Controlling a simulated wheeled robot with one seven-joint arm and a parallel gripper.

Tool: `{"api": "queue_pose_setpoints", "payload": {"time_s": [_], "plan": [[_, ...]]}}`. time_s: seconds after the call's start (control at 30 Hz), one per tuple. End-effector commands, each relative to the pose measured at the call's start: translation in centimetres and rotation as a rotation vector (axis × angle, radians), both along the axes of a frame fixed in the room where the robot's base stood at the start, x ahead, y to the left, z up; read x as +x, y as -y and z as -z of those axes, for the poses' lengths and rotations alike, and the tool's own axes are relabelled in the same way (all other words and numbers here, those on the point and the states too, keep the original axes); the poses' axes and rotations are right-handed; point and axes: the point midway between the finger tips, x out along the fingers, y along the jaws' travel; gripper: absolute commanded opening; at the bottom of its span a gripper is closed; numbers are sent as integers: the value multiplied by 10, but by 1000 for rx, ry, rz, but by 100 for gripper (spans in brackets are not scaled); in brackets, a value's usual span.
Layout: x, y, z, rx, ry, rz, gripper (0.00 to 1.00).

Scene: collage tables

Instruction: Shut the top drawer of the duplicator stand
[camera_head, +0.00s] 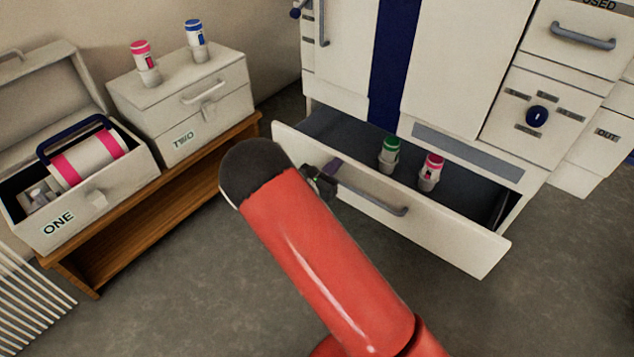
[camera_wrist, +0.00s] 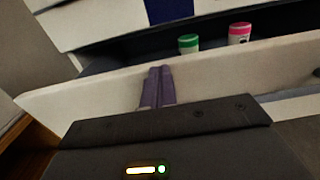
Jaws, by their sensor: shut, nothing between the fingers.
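The duplicator stand's open drawer (camera_head: 458,240) is pulled out towards me below the white cabinet body, with a grey bar handle (camera_head: 375,198) on its front. A green-capped bottle (camera_head: 389,153) and a pink-capped bottle (camera_head: 430,171) stand inside it. My gripper (camera_head: 332,166) is at the left part of the drawer front, partly hidden by my red arm. In the wrist view, the shut purple fingers (camera_wrist: 157,88) overlap the drawer front (camera_wrist: 75,103). They are empty; I cannot tell whether they touch it. The bottles show behind the drawer front there.
A wooden bench (camera_head: 185,190) at left holds an open box marked ONE (camera_head: 90,215) and a closed box marked TWO (camera_head: 225,107) with pink and blue bottles on top. White slats (camera_head: 30,300) stand at lower left. Grey floor (camera_head: 480,320) is clear in front of the drawer.

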Motion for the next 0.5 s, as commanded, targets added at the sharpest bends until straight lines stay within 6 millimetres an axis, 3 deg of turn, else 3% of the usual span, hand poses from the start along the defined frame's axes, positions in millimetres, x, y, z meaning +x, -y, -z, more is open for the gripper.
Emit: {"api": "queue_pose_setpoints", "payload": {"time_s": [0.2, 0.5], "plan": [[49, 40, 2, -1, 3, 4, 0], [102, 81, 2, 0, 2, 2, 0]]}}
